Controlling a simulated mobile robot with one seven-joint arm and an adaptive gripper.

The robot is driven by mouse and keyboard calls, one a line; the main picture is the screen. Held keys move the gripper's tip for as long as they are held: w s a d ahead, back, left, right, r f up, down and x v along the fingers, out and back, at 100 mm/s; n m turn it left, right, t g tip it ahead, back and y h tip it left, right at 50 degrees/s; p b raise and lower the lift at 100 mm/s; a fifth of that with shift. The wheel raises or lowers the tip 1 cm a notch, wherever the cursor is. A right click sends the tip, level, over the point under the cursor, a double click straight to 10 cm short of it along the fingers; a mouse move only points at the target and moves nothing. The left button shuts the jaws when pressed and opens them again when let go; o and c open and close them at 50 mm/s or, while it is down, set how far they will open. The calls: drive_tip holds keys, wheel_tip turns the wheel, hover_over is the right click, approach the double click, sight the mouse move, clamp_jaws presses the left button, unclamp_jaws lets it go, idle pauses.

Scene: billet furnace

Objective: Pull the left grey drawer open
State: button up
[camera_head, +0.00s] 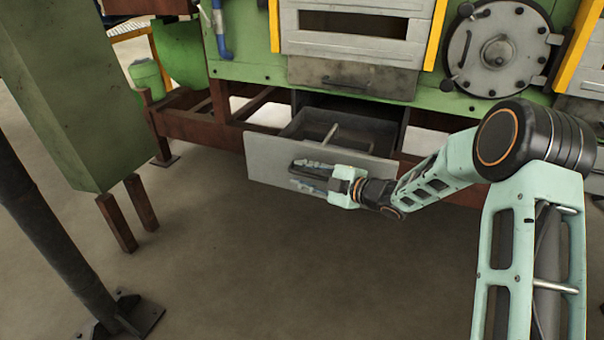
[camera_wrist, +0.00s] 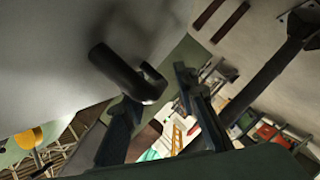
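The left grey drawer (camera_head: 268,160) is low under the green furnace and stands partly out, with its inside showing from above. Its pale front fills the upper left of the wrist view (camera_wrist: 45,55). A dark bent handle (camera_wrist: 122,72) sticks out from that front. My gripper (camera_head: 298,174) is at the drawer front, with its fingers pointing left. In the wrist view the fingers are spread apart, and the handle's curved end lies near the left fingertip and reaches toward the gap. I cannot tell whether a finger touches it.
A brown frame (camera_head: 195,128) runs beside the drawer. A grey-green cabinet (camera_head: 65,90) on brown legs and a dark post (camera_head: 50,225) stand at the left. A closed grey panel (camera_head: 352,78) and a round hatch (camera_head: 497,50) are above. The floor before the drawer is clear.

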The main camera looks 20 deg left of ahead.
drive_tip(key=v, duration=1.1)
drive_tip(key=shift+d, duration=0.3)
drive_tip(key=shift+s, duration=0.1)
